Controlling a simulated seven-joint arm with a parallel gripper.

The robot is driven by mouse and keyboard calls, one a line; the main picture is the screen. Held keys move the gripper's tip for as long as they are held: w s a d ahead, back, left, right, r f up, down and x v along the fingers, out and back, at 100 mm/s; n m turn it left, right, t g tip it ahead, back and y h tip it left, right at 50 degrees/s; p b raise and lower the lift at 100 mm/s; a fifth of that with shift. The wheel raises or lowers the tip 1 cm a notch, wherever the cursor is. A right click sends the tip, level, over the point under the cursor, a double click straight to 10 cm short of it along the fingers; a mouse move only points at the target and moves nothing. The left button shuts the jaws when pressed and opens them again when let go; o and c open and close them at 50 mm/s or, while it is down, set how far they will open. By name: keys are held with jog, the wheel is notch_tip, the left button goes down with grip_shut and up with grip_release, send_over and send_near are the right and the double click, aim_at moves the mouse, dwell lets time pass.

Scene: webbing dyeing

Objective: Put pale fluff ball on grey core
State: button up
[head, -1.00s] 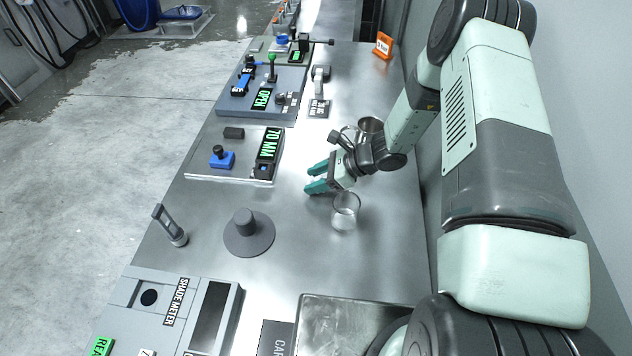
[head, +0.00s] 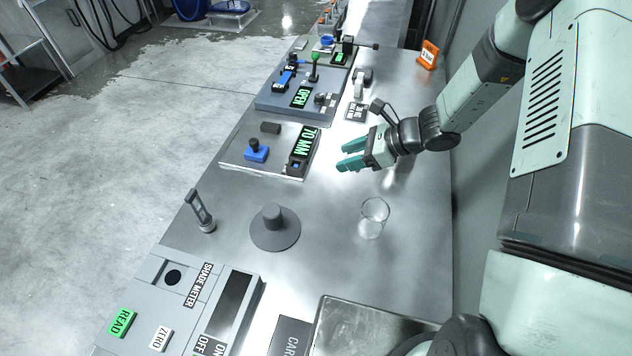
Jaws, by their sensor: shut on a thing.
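The grey core (head: 273,217) is a short upright stub on a round grey flange (head: 275,238), standing on the steel bench with nothing on its top. I cannot see the pale fluff ball for certain in this view. A clear glass beaker (head: 374,216) stands on the bench nearer than my gripper and right of the core; it looks empty.
A small grey upright stand (head: 201,212) is left of the core. The shade meter (head: 180,300) is in front. The 70 MM panel (head: 265,152) with a blue knob lies behind. A metal tray (head: 365,325) is at front right. Bare bench surrounds the core.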

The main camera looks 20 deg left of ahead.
jog(key=s+a+r+n+g, duration=0.3)
jog(key=s+a+r, duration=0.1)
jog(key=s+a, duration=0.25)
notch_tip(320, 180, up, 4)
jog(key=n+g+h, duration=0.2)
jog(key=n+g, duration=0.1)
jog(key=n, duration=0.1)
send_over(271, 210)
notch_tip(271, 210, down, 5)
jog(key=shift+r, duration=0.1)
jog(key=shift+f, duration=2.2)
jog(key=shift+f, duration=0.1)
jog(key=o, duration=1)
